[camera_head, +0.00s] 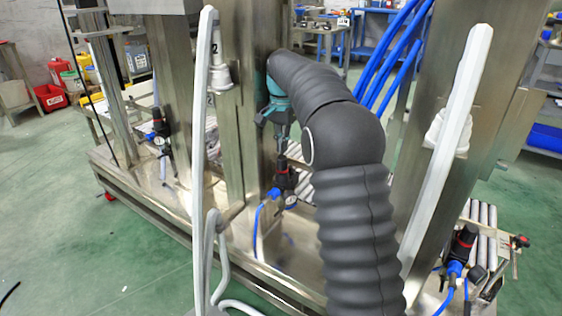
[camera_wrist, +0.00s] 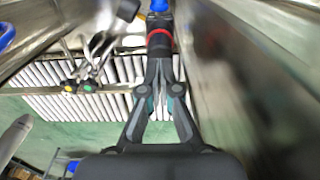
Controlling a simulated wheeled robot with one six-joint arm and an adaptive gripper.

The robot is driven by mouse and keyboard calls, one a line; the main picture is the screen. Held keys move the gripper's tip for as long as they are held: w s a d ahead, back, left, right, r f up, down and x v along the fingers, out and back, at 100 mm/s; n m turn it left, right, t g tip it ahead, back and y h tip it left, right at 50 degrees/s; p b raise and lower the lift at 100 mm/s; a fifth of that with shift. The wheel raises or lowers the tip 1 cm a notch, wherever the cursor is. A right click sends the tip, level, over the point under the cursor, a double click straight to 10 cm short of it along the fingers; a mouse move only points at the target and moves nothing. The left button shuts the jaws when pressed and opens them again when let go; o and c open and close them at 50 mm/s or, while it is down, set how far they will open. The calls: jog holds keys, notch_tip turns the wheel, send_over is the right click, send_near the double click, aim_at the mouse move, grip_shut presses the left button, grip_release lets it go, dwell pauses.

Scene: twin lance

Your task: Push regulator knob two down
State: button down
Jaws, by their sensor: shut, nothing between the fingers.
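Three black regulators with red rings show in the head view: a left one (camera_head: 159,132), a middle one (camera_head: 286,178) and a right one (camera_head: 464,243). The middle one has a gauge and blue fitting below its knob. My gripper (camera_head: 282,150) is shut and empty, pointing down right above the middle knob. In the wrist view my gripper's closed fingertips (camera_wrist: 159,64) reach the black knob (camera_wrist: 160,40) with its red ring. The tips look at or very close to the knob top; I cannot tell if they touch.
A steel column (camera_head: 232,150) stands left of my gripper. White hooked bars (camera_head: 203,120) (camera_head: 445,150) rise in front. Blue hoses (camera_head: 392,50) hang at the upper right. Rollers (camera_wrist: 80,105) and a valve with coloured knobs (camera_wrist: 80,86) lie left of the fingers in the wrist view.

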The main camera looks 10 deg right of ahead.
jog(key=shift+f+b, duration=0.55)
jog(key=shift+f, duration=0.7)
jog(key=shift+r, duration=0.1)
notch_tip(320, 180, up, 6)
jog(key=p, duration=0.5)
jog(key=shift+p, duration=0.4)
